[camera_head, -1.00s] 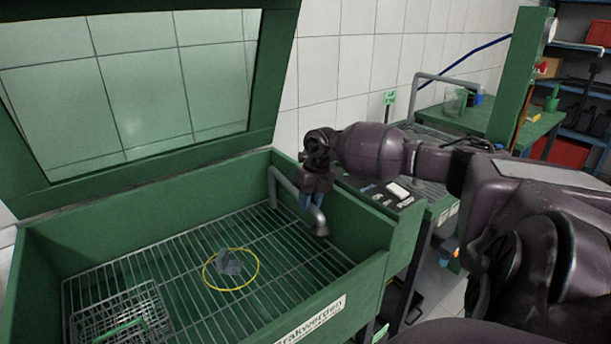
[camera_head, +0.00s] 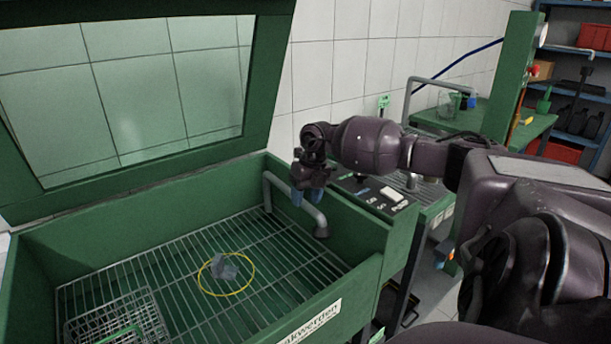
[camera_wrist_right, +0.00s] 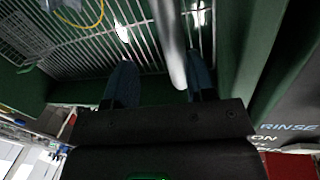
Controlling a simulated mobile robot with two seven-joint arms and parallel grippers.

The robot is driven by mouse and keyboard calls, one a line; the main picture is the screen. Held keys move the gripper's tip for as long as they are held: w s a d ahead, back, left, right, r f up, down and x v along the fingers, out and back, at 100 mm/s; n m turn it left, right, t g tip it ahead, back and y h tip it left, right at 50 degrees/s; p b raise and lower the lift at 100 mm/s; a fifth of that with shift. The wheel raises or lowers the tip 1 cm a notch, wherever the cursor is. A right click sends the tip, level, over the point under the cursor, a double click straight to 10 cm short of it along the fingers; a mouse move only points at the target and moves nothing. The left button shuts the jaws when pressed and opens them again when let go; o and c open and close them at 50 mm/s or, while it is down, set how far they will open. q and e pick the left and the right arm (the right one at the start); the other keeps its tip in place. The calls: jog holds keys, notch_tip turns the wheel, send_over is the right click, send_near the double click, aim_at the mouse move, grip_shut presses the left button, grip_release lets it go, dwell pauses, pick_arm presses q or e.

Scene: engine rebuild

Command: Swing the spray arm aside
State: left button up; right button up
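The spray arm (camera_head: 293,200) is a bent grey pipe in the green wash basin (camera_head: 215,193), rising by the back right wall and ending in a downturned nozzle near the right wall. My right gripper (camera_head: 307,198) is at the pipe, fingers pointing down. In the right wrist view, the fingers of the gripper (camera_wrist_right: 157,85) are apart, and the pipe (camera_wrist_right: 170,45) runs up from between them, closer to the right finger. I cannot tell whether either finger touches it. My left gripper is not in view.
A wire basket (camera_head: 115,322) sits at the basin's front left. A grey part (camera_head: 224,267) lies inside a yellow ring (camera_head: 226,291) on the grate. The raised lid (camera_head: 262,95) stands behind. A control panel (camera_head: 372,192) is right of the basin.

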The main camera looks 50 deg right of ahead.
notch_tip(320, 180, up, 8)
jog(key=d, duration=0.1)
jog(key=shift+s+d, duration=0.3)
dwell(0.4)
dwell(0.4)
